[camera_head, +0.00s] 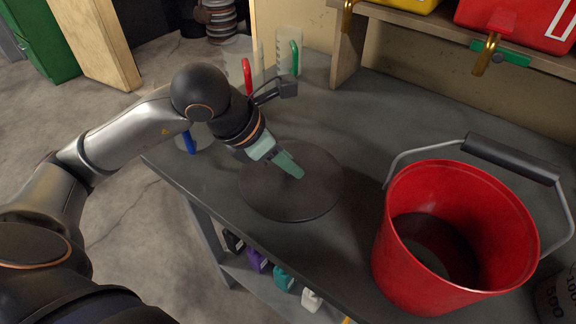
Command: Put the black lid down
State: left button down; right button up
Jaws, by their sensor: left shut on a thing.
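The black lid (300,200) is a flat, dark round disc over the grey workbench, left of the red bucket. It looks about level with the bench top; I cannot tell whether it touches the bench or is held just above it. My left gripper (290,168), with pale green fingers, reaches in from the left and is shut on the lid near its middle. The exact grip point is hidden by the fingers. My right gripper is not in view.
A red bucket (455,210) with a raised handle stands on the workbench (400,95) at right. Clear jugs with red (247,77), green (294,57) and blue (190,142) handles stand at the back left. A shelf (440,25) holds red and yellow containers.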

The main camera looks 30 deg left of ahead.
pick_arm(q)
jog(key=shift+w+a+f, duration=0.2)
jog(key=shift+w+f, duration=0.2)
jog(key=shift+f, duration=0.15)
jog(key=shift+w+a+f, duration=0.2)
jog(key=shift+w+f, duration=0.2)
jog(key=shift+f, duration=0.15)
jog(key=shift+w+a+f, duration=0.1)
jog(key=shift+w+f, duration=0.05)
jog(key=shift+f, duration=0.7)
jog(key=shift+w+f, duration=0.1)
jog(key=shift+f, duration=0.75)
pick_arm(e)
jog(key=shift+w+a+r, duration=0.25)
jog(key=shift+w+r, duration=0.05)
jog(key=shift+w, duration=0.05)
pick_arm(q)
jog(key=c, duration=1)
grip_release()
jog(key=shift+f, duration=0.15)
jog(key=shift+c, duration=0.2)
jog(key=o, duration=0.5)
jog(key=shift+c, duration=0.2)
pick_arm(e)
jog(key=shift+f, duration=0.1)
pick_arm(q)
jog(key=shift+r, duration=0.25)
jog(key=v, duration=1.2)
jog(key=shift+f, duration=0.1)
